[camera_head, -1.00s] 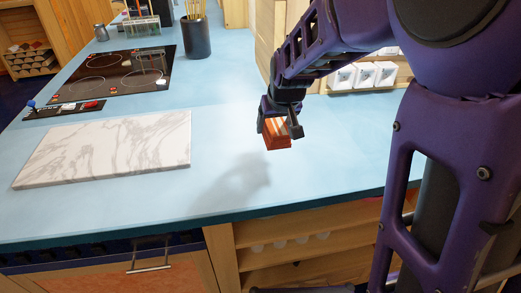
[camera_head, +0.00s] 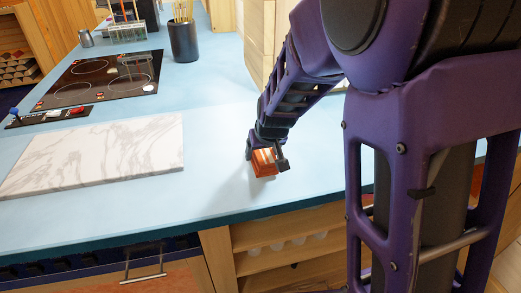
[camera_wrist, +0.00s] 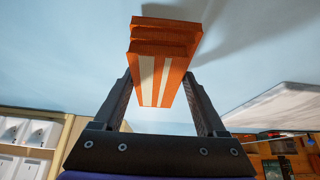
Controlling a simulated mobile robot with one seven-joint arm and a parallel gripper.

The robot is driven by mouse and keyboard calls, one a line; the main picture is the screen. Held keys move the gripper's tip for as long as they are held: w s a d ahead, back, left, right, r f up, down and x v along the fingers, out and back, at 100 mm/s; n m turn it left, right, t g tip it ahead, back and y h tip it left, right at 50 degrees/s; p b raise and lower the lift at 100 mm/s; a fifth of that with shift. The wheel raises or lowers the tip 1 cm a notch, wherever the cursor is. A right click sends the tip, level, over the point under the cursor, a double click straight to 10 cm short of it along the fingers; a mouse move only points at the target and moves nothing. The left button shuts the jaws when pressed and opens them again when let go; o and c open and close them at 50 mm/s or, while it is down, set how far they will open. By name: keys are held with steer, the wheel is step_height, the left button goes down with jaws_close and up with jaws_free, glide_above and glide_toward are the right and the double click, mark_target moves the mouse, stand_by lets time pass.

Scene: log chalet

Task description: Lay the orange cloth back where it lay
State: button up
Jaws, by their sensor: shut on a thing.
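The orange cloth (camera_head: 263,163) is folded into a thick block with pale stripes. It is held in my gripper (camera_head: 266,160) above the blue counter (camera_head: 215,107), near the front edge. In the wrist view the cloth (camera_wrist: 163,50) sits between the two fingers of my gripper (camera_wrist: 162,92), with its folded layers at the far end. Its shadow lies on the counter close by. The exact gap between cloth and counter is hard to tell.
A white marbled board (camera_head: 95,155) lies left of my gripper. A black cooktop (camera_head: 98,80) and a dark utensil holder (camera_head: 184,41) are farther back. Bare counter lies around the cloth. Open wooden shelves (camera_head: 285,232) are below the front edge.

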steer(key=shift+f, duration=0.55)
steer(key=shift+f, duration=0.2)
steer(key=o, duration=1.1)
steer(key=shift+o, duration=0.2)
steer(key=shift+s, duration=0.1)
steer(key=shift+a+r, duration=0.1)
steer(key=shift+r, duration=0.15)
steer(key=p+v, duration=0.3)
steer(key=v, duration=0.9)
steer(key=shift+p, duration=0.35)
